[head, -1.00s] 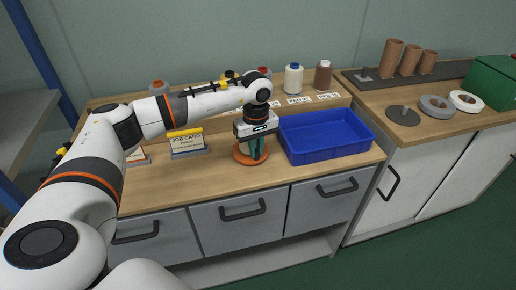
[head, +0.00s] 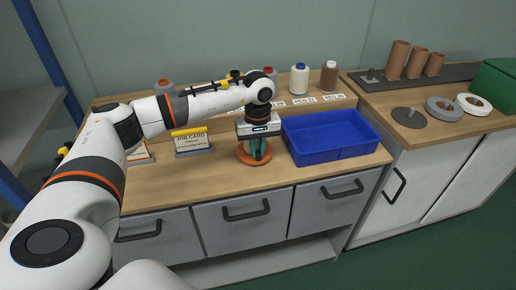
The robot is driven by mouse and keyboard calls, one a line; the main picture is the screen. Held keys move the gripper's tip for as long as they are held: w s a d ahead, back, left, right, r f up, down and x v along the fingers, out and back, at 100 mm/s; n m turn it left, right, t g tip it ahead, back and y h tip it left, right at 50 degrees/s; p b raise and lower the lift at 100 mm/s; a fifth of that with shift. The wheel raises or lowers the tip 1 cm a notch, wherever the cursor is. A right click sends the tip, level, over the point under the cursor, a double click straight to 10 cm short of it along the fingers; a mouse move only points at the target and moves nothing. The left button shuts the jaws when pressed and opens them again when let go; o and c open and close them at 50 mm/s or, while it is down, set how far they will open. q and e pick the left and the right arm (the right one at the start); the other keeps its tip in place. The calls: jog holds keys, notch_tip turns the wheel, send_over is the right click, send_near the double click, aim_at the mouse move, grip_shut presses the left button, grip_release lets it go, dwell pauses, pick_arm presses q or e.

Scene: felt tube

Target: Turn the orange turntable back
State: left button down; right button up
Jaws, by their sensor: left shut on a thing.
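The orange turntable (head: 246,159) is a low round disc on the wooden bench, left of the blue tray. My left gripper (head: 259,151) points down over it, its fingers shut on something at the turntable. The fingers and wrist hide most of the disc's middle, and I cannot make out the gripped part clearly. My right gripper is not in view.
The blue tray (head: 345,155) stands close to the right of the gripper. A job card (head: 192,146) stands to the left. Thread cones, among them a white one (head: 299,80) and a brown one (head: 328,78), line the back shelf. The bench front left is clear.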

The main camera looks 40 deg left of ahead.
pick_arm(q)
jog(key=shift+w+r, duration=0.1)
jog(key=c, duration=1.4)
grip_release()
notch_tip(320, 180, up, 12)
jog(key=shift+b, duration=0.3)
